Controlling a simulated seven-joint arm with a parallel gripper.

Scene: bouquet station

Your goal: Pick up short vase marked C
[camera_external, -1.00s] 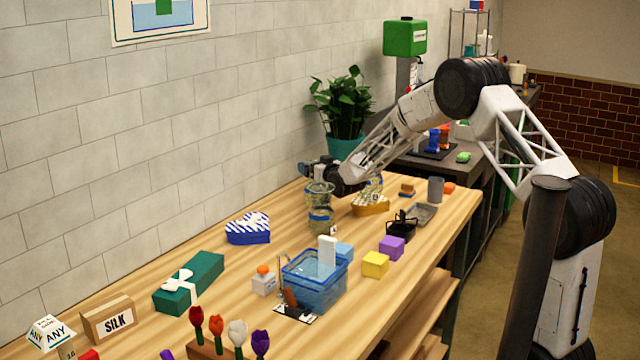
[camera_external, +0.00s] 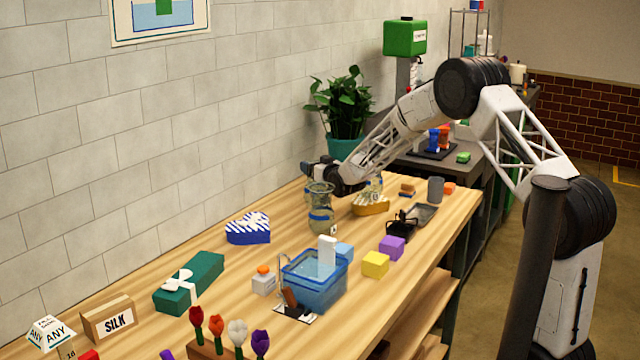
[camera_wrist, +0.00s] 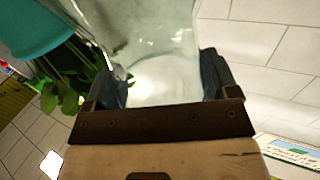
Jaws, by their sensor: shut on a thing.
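A clear glass vase (camera_wrist: 160,40) fills the space between the two fingers of my gripper (camera_wrist: 163,82) in the wrist view. The fingers are shut on its sides. In the external view my gripper (camera_external: 320,173) is at the rim of a glass vase (camera_external: 320,213) with a darker band low on its body. A small tag (camera_external: 333,230) is by its foot; I cannot read its letter. Another glass vase (camera_external: 376,183) is partly hidden behind my wrist. I cannot tell whether the held vase touches the table.
A potted plant (camera_external: 342,110) stands behind my gripper. The wall is close on the left.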

